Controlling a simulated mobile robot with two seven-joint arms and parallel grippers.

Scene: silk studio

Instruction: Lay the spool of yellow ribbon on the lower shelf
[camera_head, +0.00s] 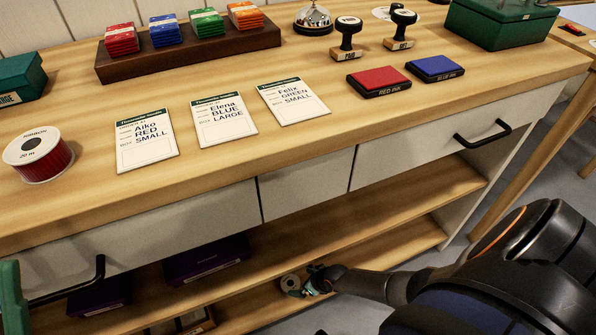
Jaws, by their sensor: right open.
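Part of the spool's right side is hidden by the fingers. My left gripper is not in view.
The upper shelf (400,205) hangs just above, with a purple box (207,260) to the left. A red ribbon spool (38,155), order cards (220,118) and ink pads (378,80) are on the countertop. The shelf's right part is clear.

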